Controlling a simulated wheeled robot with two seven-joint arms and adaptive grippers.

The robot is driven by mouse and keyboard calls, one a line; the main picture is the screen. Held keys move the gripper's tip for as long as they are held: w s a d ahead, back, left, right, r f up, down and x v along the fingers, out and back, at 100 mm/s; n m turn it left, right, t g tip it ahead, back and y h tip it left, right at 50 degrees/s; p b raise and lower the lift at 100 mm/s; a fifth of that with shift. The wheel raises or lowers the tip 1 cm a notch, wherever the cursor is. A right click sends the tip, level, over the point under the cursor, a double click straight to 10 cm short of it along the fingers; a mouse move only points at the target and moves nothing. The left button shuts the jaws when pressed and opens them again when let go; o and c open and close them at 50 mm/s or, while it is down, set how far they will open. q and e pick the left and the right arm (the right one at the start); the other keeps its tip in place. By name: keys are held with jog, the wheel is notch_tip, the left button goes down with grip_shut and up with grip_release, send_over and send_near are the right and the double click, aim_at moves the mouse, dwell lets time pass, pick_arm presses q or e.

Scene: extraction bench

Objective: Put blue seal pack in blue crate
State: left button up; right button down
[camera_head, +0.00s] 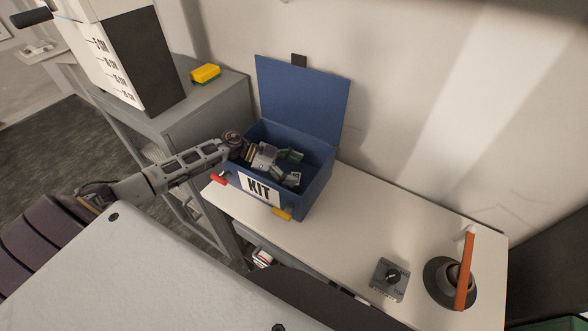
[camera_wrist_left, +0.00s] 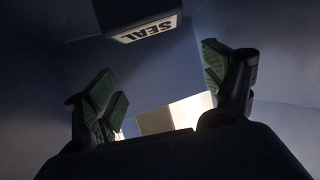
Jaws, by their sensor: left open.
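The blue crate (camera_head: 290,205), labelled KIT, stands on the white bench with its blue lid (camera_head: 305,100) raised. My left gripper (camera_head: 291,168) reaches into the crate from the left, its fingers spread. In the left wrist view the open green-padded fingers (camera_wrist_left: 158,88) have nothing between them. The seal pack (camera_wrist_left: 145,20), a dark bluish block lettered SEAL, shows beyond the fingertips at the top of that view, apart from both pads. It appears to be inside the crate. In the head view I cannot make the pack out. My right gripper is not in view.
A grey knob box (camera_head: 389,279) and a dark round stand with an orange bar (camera_head: 466,270) are at the bench's right. A yellow-and-green sponge (camera_head: 205,73) lies on the grey cabinet (camera_head: 226,92) at left.

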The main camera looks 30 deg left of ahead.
pick_arm(q)
jog(key=shift+s+r, duration=0.15)
jog(key=shift+r, duration=0.15)
jog(key=b+v, duration=0.1)
jog(key=v, duration=0.6)
jog(key=shift+a+r, duration=0.2)
jog(key=shift+r, duration=0.05)
dwell(1.4)
